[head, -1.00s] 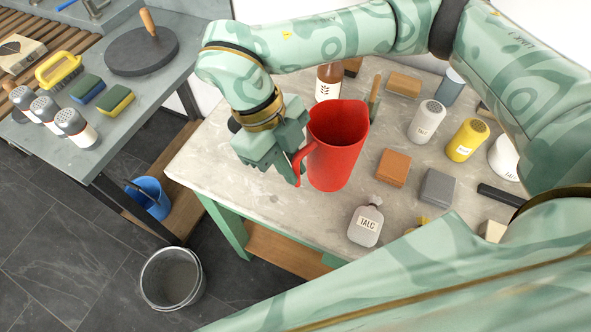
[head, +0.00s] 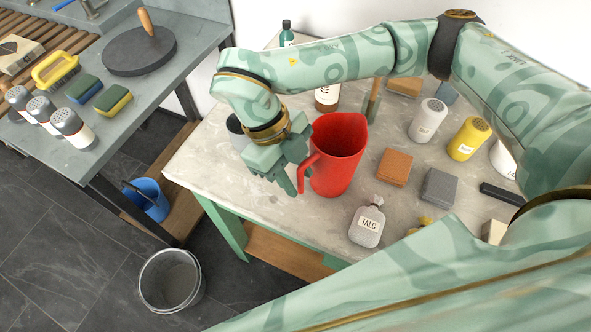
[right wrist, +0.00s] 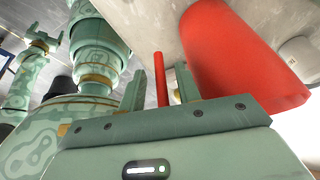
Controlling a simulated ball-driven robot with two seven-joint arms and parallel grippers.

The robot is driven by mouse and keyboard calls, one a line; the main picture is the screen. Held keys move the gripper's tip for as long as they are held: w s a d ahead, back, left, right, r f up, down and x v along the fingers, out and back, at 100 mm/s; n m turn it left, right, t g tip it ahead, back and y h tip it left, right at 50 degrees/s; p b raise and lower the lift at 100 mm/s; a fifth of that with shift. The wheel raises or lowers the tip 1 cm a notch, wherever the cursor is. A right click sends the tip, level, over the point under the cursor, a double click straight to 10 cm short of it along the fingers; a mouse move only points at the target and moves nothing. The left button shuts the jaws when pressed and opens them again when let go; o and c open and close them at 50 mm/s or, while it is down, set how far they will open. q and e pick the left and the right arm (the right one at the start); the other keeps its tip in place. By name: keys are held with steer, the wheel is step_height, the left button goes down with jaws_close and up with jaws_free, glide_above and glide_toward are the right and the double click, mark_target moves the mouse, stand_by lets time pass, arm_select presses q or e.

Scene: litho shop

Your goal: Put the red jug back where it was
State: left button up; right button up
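The red jug (head: 338,158) is upright on the pale worktop, its handle toward the left of the head view. My right gripper (head: 298,183) is at the handle. In the right wrist view, the handle (right wrist: 160,80) stands between the two spread fingers of the right gripper (right wrist: 163,88), with a gap on each side. The jug's body (right wrist: 235,55) is beside the right finger. My left gripper (right wrist: 43,38) shows small at the left of the right wrist view, its fingers apart and empty; it is not in the head view.
A talc bag (head: 367,226), an orange block (head: 394,167), a grey block (head: 439,186), a white shaker (head: 428,122) and a yellow shaker (head: 468,138) are right of the jug. A brown bottle (head: 327,99) is behind it. The worktop's left front (head: 215,170) is bare.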

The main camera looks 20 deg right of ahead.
steer(key=shift+r, duration=0.1)
steer(key=p+v, duration=0.1)
steer(key=v, duration=1.1)
steer(key=shift+p, duration=0.35)
steer(key=shift+s, duration=0.1)
